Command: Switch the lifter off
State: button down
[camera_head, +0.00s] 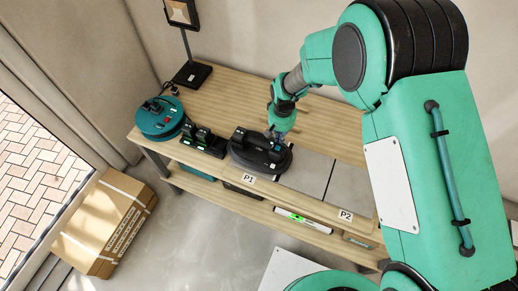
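A dark oval device (250,158), most likely the lifter, lies on the wooden workbench beside the P1 label. It has a black raised part on its left side. My gripper (276,140) reaches down over its right part, at or just above its top. From this view I cannot tell whether it touches the device. The fingers are small and partly merged with the dark device, so I cannot tell if they are open or shut. Any switch or indicator under the gripper is hidden.
A teal round device (160,118) and a black charger-like unit (203,143) stand left on the workbench (225,95). A lamp (190,70) stands at the back left. Grey tiles (308,172) lie right of the oval device. A cardboard box (105,222) is on the floor.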

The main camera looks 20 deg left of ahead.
jog(key=shift+f+b, duration=0.4)
jog(key=shift+f, duration=0.55)
dwell(0.6)
jog(key=shift+r, duration=0.1)
jog(key=shift+r+p, duration=1.8)
jog(key=shift+r, duration=1.65)
